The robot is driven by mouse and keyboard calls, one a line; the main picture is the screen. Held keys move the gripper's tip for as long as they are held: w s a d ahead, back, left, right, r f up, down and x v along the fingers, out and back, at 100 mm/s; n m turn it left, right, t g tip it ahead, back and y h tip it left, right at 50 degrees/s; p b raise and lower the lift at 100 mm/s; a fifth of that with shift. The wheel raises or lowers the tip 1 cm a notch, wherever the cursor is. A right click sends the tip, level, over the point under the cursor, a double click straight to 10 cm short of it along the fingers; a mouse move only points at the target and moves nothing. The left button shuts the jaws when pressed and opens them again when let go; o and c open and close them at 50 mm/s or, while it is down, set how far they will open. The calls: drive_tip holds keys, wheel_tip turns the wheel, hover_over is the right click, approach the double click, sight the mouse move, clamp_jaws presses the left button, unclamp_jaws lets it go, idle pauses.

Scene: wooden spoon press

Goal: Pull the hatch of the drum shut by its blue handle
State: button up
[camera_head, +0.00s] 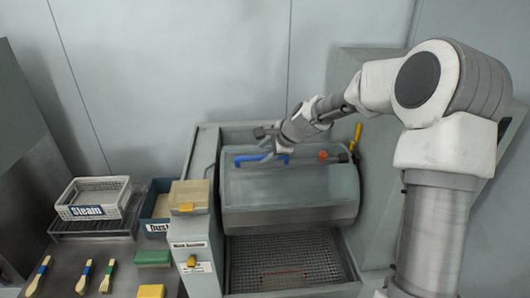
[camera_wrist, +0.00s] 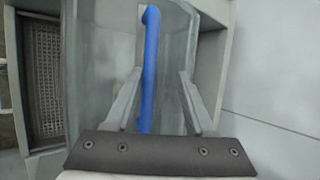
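The drum (camera_head: 290,195) is a grey cylinder lying in a grey housing in the head view. Its blue handle (camera_head: 250,159) is a bar on the upper part of the drum, and it also shows in the wrist view (camera_wrist: 151,70). My gripper (camera_head: 270,143) is at the handle, partly hidden by its own wrist in the head view. In the wrist view the two fingers (camera_wrist: 155,95) are apart, with the blue bar running between them, nearer the left finger. Whether the hatch is open or shut is unclear.
A perforated tray (camera_head: 285,262) lies below the drum.

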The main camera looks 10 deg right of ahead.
drive_tip(key=b+v, duration=0.2)
drive_tip(key=v, duration=1.5)
drive_tip(key=shift+s+d, duration=0.15)
drive_tip(key=shift+s, duration=0.05)
